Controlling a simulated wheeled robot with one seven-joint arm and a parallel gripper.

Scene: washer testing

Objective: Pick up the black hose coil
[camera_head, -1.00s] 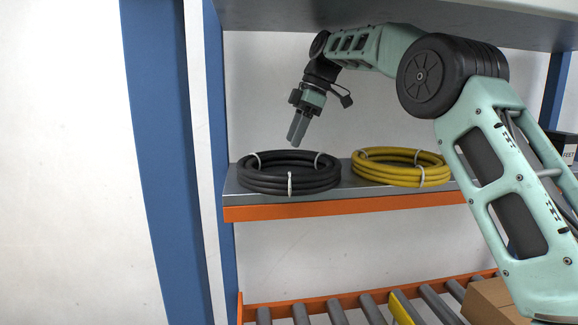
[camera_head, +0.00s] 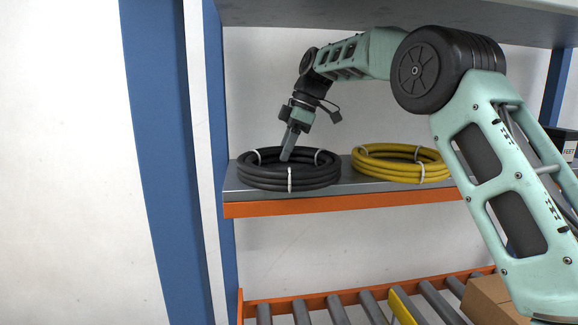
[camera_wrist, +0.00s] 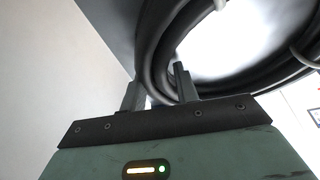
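The black hose coil (camera_head: 262,179) lies flat on the left part of the grey shelf, bound with white ties. It also fills the upper part of the wrist view (camera_wrist: 151,50). My gripper (camera_head: 287,156) points down at the coil, its fingertips by the ring's opening in the head view. In the wrist view my gripper (camera_wrist: 158,76) has its two fingers apart, with the coil's strands running between them. One finger appears on the ring's outer side and the other toward its opening. Whether either finger touches the hose is not clear.
A yellow hose coil (camera_head: 388,172) lies just right of the black one on the same shelf (camera_head: 350,192). A blue upright (camera_head: 219,160) stands close on the left. Another shelf (camera_head: 300,14) hangs above my arm. Below are rollers (camera_head: 340,312) and a cardboard box (camera_head: 490,300).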

